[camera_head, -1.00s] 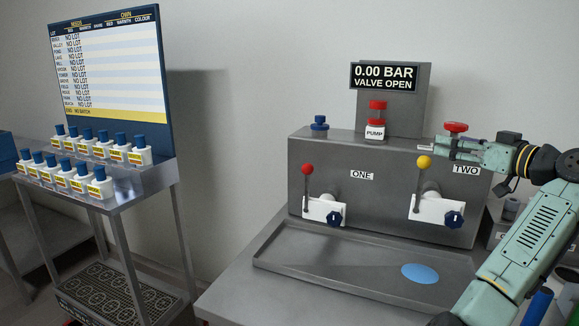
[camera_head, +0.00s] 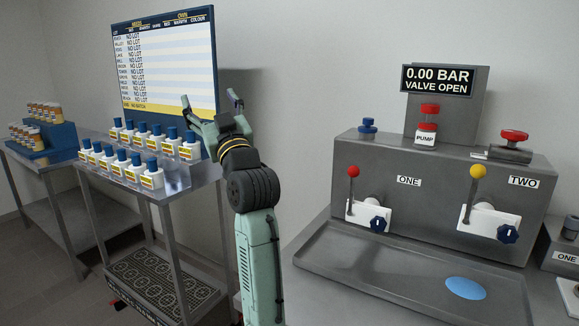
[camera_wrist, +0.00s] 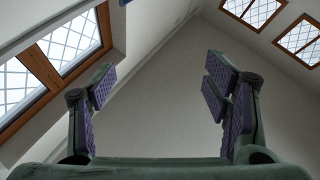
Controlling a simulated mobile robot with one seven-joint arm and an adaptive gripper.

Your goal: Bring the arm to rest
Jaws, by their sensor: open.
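My gripper (camera_head: 212,112) is raised at the picture's middle left in the head view, its fingers pointing up in front of the lower right part of the lot board (camera_head: 165,62). Its fingers are spread apart and empty. In the wrist view my gripper (camera_wrist: 160,95) also shows open, with nothing between the two padded fingers and only wall and windows beyond. My forearm stands nearly upright between the bottle stand (camera_head: 180,184) and the steel test bench (camera_head: 350,245), and appears clear of both.
White bottles with blue caps (camera_head: 152,175) stand in rows left of my arm. The bench carries a red-knobbed lever (camera_head: 353,172), a yellow-knobbed lever (camera_head: 478,172), a pump button (camera_head: 428,127) and a display (camera_head: 437,80) reading 0.00 BAR, VALVE OPEN. Amber bottles (camera_head: 42,112) stand far left.

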